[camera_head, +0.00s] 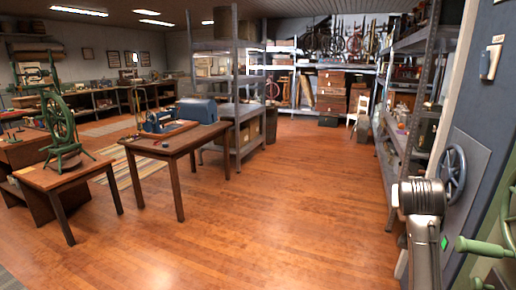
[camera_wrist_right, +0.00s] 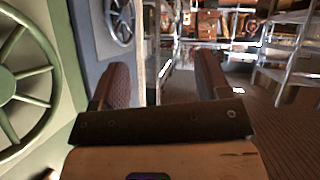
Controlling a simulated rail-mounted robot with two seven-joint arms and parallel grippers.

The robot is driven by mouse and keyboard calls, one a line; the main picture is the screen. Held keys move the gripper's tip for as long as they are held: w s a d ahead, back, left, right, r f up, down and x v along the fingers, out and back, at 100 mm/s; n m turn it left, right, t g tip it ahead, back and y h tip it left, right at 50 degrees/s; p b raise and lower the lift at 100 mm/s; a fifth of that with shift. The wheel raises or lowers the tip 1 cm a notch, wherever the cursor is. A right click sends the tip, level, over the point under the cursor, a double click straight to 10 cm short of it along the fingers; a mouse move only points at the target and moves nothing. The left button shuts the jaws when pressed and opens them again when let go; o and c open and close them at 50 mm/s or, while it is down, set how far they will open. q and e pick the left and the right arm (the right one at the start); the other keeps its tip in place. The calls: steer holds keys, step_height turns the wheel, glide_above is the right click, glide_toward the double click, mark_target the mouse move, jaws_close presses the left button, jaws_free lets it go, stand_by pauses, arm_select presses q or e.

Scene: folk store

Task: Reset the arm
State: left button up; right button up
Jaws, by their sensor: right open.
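My right arm (camera_head: 422,230) rises at the lower right of the head view, beside a grey-blue panel with a handwheel. Its gripper cannot be made out there. In the right wrist view my right gripper (camera_wrist_right: 164,82) shows two dark reddish textured fingers set wide apart. It is open, with nothing between the fingers. It points into the room. My left arm and left gripper are in neither view.
The grey handwheel (camera_head: 453,174) and a green handle (camera_head: 484,246) are close to my right arm. A green spoked wheel (camera_wrist_right: 15,82) is at the wrist view's left. A wooden table (camera_head: 190,141) and metal shelves (camera_head: 236,110) stand farther off. The middle floor is clear.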

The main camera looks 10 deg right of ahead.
steer(key=s+a+f+n+t+y+p, duration=0.2)
steer(key=s+a+f+n+y+p, duration=0.15)
steer(key=s+a, duration=0.55)
steer(key=s+a+f+n+t+y+p, duration=0.2)
steer(key=s+a+f+n+y+p, duration=0.25)
steer(key=a, duration=0.55)
steer(key=s+a+f+g+p, duration=0.25)
steer(key=s+f+p, duration=0.2)
steer(key=s, duration=0.55)
steer(key=s+a+f+g+p, duration=0.1)
steer(key=s+f+g+p, duration=0.25)
steer(key=s+f, duration=0.45)
steer(key=s+a+f+g+p, duration=0.1)
steer(key=s+f+g+p, duration=0.2)
steer(key=s, duration=1)
step_height(320, 180, up, 38)
steer(key=p, duration=3.7)
steer(key=shift+w+f, duration=0.15)
steer(key=shift+f, duration=0.05)
